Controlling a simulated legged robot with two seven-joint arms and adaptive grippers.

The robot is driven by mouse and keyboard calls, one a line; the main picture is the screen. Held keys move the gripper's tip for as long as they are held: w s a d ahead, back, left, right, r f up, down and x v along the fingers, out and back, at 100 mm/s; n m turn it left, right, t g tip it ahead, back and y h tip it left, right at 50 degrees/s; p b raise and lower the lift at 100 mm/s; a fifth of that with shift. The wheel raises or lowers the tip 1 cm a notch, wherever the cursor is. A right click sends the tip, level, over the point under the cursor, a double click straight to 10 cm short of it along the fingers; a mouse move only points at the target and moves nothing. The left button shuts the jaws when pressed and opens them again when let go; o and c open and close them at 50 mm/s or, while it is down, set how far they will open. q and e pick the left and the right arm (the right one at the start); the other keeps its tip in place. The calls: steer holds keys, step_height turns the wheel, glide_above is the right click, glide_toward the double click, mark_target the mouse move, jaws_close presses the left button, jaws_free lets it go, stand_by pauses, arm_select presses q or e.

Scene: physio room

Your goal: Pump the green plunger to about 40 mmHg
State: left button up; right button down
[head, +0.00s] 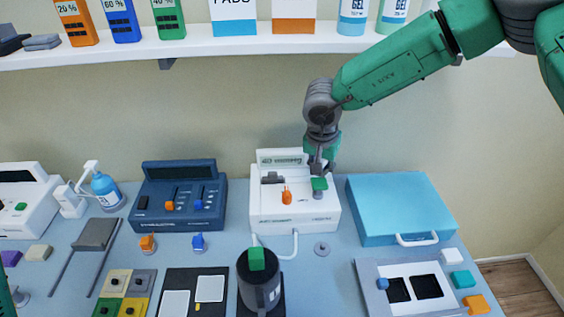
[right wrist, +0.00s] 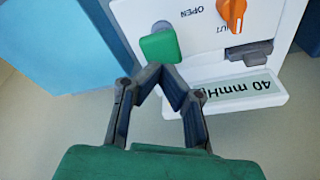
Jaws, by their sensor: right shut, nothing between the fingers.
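The green plunger (head: 320,184) sticks up from a grey stem at the right of a white pump unit (head: 262,212); it also shows in the right wrist view (right wrist: 158,46). My right gripper (head: 319,170) is shut and empty, with its tips just above or behind the plunger. In the right wrist view the closed tips (right wrist: 160,72) meet close to the plunger's edge; I cannot tell whether they touch. A strip on the unit (right wrist: 238,92) reads 40 mmHg. An orange valve lever (right wrist: 233,12) sits near OPEN and partly hidden SHUT markings. My left gripper is not visible.
A blue case (head: 400,205) stands right of the unit, and a dark blue control box (head: 180,205) stands left. A shelf (head: 215,42) with boxes and bottles runs above.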

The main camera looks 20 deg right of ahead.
steer(key=shift+r, duration=2.55)
